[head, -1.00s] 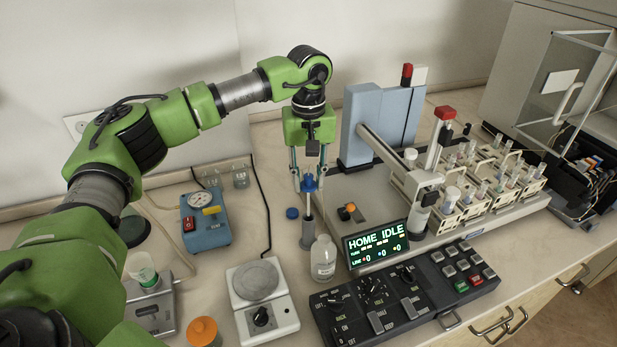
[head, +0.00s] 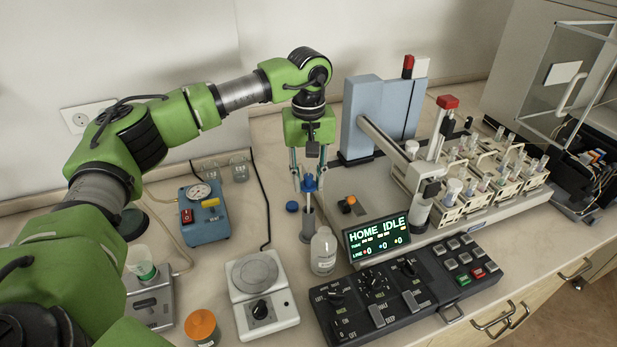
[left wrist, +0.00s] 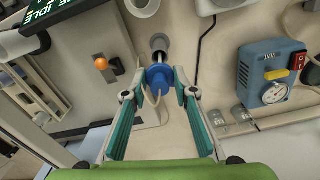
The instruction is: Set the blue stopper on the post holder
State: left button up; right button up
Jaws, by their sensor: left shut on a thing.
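My left gripper (head: 309,178) points down over the bench and is shut on the blue stopper (head: 309,184). In the left wrist view the stopper (left wrist: 160,77) sits between the two teal-sided fingers (left wrist: 159,84). My right gripper is out of view.
The instrument's display (head: 377,239) and black control panel (head: 400,292) are at right. A blue gauge box (head: 204,214) and white balance (head: 262,304) are at left.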

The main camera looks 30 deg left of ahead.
aim_at(308, 200)
pick_arm(q)
jog(key=shift+f+b, duration=1)
jog(key=shift+f, duration=0.65)
jog(key=shift+f+b, duration=1.3)
jog(key=shift+f, duration=0.65)
jog(key=o, duration=1.1)
jog(key=shift+r, duration=0.3)
notch_tip(308, 200, up, 11)
jog(key=shift+r, duration=0.15)
